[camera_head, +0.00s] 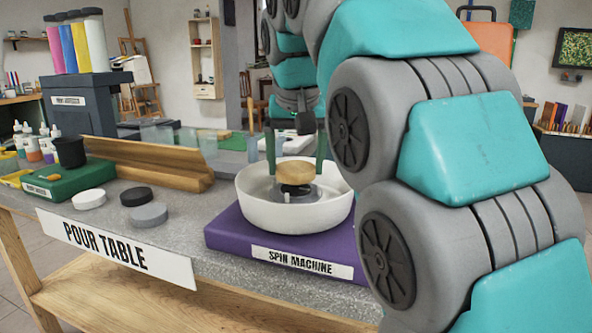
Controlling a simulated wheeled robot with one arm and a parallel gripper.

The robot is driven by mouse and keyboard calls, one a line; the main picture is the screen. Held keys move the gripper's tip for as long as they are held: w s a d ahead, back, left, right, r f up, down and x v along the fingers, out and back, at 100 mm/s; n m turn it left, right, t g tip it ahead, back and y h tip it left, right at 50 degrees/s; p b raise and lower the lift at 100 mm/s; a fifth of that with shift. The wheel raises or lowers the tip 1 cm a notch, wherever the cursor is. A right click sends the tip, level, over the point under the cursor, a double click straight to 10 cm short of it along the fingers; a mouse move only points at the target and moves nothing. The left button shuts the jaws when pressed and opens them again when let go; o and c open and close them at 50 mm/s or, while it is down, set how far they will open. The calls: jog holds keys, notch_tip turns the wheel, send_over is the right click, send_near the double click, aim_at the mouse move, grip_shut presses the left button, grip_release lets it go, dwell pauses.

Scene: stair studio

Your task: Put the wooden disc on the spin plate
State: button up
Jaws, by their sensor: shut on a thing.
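The round wooden disc (296,172) is level between the two green fingers of my gripper (295,165), inside the white bowl of the spin machine (340,222). My gripper points down and is shut on the disc. Right below the disc is the dark spin plate (297,190), on a grey hub in the bowl. I cannot tell whether the disc touches the plate or is slightly above it. The bowl sits on a purple base (228,232) labelled "SPIN MACHINE". My teal and grey arm covers the right side of the picture.
White (89,199), black (138,196) and grey (148,215) discs lie on the grey pour table (205,258), left of the purple base. Behind them is a wooden trough (140,165). A green tray (65,190) with a black cup (70,152) is further left.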

jog(key=shift+f, duration=0.9)
jog(key=shift+f, duration=0.15)
jog(key=o, duration=1.1)
